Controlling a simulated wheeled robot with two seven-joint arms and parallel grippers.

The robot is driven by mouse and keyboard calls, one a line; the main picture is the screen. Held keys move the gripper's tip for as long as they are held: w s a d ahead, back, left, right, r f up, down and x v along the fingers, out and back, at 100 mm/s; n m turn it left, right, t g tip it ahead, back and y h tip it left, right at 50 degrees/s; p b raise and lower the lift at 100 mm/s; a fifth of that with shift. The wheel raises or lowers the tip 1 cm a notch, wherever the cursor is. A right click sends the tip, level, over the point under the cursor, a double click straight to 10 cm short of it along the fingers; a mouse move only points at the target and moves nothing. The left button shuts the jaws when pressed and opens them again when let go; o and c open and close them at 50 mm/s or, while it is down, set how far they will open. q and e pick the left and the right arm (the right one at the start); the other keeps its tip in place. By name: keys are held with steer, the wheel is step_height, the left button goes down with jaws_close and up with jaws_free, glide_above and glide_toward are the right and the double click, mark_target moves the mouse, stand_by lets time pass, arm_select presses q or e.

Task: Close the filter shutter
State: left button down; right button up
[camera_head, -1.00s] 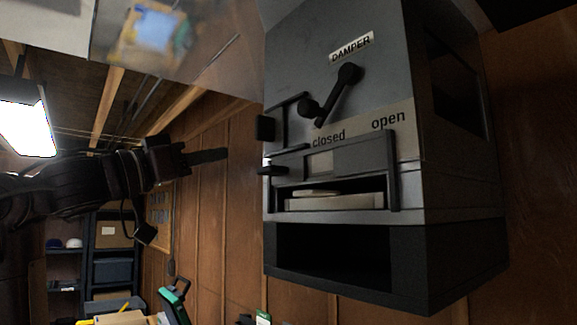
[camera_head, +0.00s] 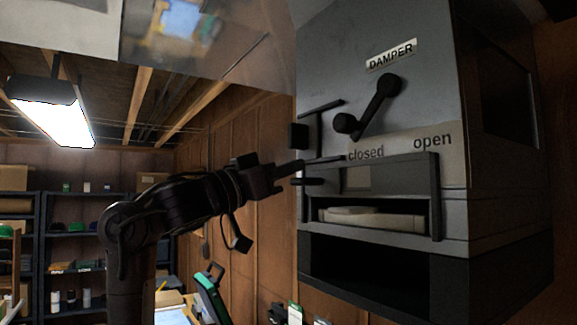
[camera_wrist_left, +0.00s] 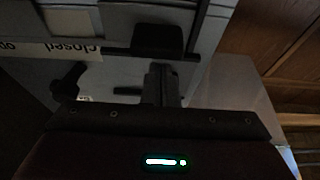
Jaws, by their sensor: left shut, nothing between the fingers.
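The filter shutter (camera_head: 388,178) is a grey panel with a small pale window, set in a dark frame on the front of the grey metal unit. Below it the slot is open, and a pale filter (camera_head: 375,218) shows inside. A black tab (camera_head: 309,181) sticks out at the frame's left side. My left gripper (camera_head: 299,166) is shut and empty, its tip close to this tab and just above it. I cannot tell whether they touch. In the left wrist view the shut fingers (camera_wrist_left: 161,84) point at the unit, just below a dark block (camera_wrist_left: 158,40). My right gripper is not in view.
A black damper lever (camera_head: 370,105) sits above the shutter, its lower end towards "closed". A black knob (camera_head: 298,136) on a bracket sticks out above my gripper. A wood-panelled wall (camera_head: 262,140) stands behind. Shelves (camera_head: 75,225) stand at the far left.

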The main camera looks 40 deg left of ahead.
arm_select(q)
steer(key=shift+d+f, duration=0.1)
steer(key=shift+f, duration=0.35)
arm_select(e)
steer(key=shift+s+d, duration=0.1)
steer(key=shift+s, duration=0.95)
arm_select(q)
steer(key=shift+f, duration=0.1)
